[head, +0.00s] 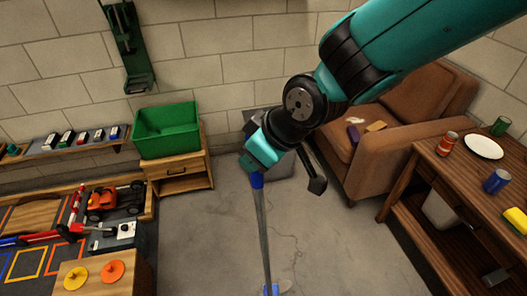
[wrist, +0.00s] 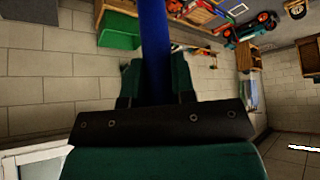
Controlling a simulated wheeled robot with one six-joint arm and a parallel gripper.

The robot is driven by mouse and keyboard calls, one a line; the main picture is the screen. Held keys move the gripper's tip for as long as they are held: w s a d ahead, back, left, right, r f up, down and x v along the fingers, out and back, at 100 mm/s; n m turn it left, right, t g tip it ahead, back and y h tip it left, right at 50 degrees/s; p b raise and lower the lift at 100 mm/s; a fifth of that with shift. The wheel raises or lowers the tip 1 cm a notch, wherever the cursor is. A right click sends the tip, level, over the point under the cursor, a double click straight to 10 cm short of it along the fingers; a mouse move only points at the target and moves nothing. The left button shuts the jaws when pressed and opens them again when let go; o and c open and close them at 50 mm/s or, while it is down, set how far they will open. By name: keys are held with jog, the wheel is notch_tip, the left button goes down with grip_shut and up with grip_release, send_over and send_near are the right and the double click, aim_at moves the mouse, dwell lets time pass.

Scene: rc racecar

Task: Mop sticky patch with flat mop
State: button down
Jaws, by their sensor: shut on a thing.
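My gripper (head: 257,172) is shut on the flat mop's handle (head: 264,225) above the concrete floor. The handle has a blue upper part and a grey shaft that runs down, nearly upright, to the bottom edge of the head view. A bit of the mop's blue and pale lower end (head: 285,286) shows there; most of the mop head is cut off. In the wrist view the blue handle (wrist: 154,45) stands between the dark green fingers (wrist: 155,85). I cannot make out a sticky patch in either view.
The grey floor (head: 215,245) is open around the mop. A wooden cabinet (head: 182,184) with a green bin (head: 166,131) stands behind left. A brown armchair (head: 400,140) and a wooden table (head: 440,165) stand right. A toy racetrack area (head: 50,225) lies left.

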jog(key=shift+s+a+p, duration=0.5)
jog(key=shift+s+a, duration=1.2)
jog(key=shift+a, duration=3.55)
jog(key=shift+s+a+p, duration=0.5)
jog(key=shift+s+a, duration=1.2)
jog(key=shift+a, duration=3.5)
jog(key=w+d+b, duration=0.2)
jog(key=w+d, duration=0.2)
jog(key=d, duration=0.9)
jog(key=w+d+b, duration=0.1)
jog(key=w+d, duration=0.3)
jog(key=d, duration=0.9)
jog(key=shift+w+b, duration=0.25)
jog(key=shift+b, duration=0.1)
